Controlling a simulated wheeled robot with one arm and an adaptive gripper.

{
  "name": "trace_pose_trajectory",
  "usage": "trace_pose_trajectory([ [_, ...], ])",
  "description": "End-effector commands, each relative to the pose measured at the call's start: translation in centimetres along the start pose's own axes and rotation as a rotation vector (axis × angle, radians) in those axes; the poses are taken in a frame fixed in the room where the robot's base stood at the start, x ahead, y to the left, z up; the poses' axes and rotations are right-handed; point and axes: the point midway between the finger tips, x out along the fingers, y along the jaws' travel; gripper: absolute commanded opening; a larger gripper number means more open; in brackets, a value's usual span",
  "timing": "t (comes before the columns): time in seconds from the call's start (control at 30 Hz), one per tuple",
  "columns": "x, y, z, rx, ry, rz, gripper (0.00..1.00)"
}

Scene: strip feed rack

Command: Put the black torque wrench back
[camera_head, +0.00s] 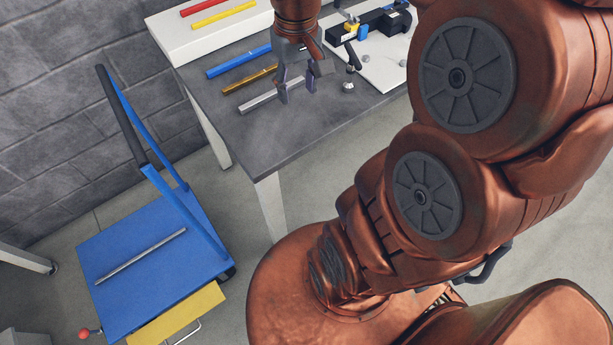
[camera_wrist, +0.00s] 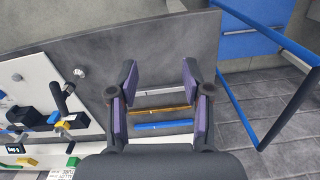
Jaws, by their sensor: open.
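A short black tool, probably the black torque wrench (camera_head: 352,54), is on the table at the edge of the white board, right of my gripper. It also shows at the left in the wrist view (camera_wrist: 61,101), with a small round end. I cannot tell whether it stands upright or leans. My gripper (camera_head: 297,90) points down above the grey table, near the right end of a silver strip. Its jaws are open with nothing between them, and the wrench is outside them.
Blue (camera_head: 238,61), gold (camera_head: 250,79) and silver (camera_head: 262,100) strips lie on the table (camera_head: 300,127). A white board (camera_head: 380,70) holds a black device (camera_head: 382,24). A silver knob (camera_head: 347,87) is beside my gripper. A blue cart (camera_head: 150,225) stands on the floor left.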

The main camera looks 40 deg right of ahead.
Motion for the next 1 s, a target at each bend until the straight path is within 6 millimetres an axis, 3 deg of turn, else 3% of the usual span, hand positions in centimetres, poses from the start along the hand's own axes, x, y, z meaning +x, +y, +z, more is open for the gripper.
trace_pose_trajectory([
  [0.1,0.8,-3.3,4.4,-0.060,-0.038,0.008,0.49],
  [0.2,1.8,-5.2,8.1,-0.094,-0.072,0.014,0.49],
  [0.33,3.0,-6.7,12.4,-0.122,-0.110,0.019,0.49],
  [0.5,4.2,-7.4,16.0,-0.136,-0.140,0.025,0.49],
  [0.67,4.5,-7.5,17.0,-0.138,-0.148,0.026,0.49],
  [1.0,4.5,-7.5,16.9,-0.137,-0.148,0.026,0.49],
])
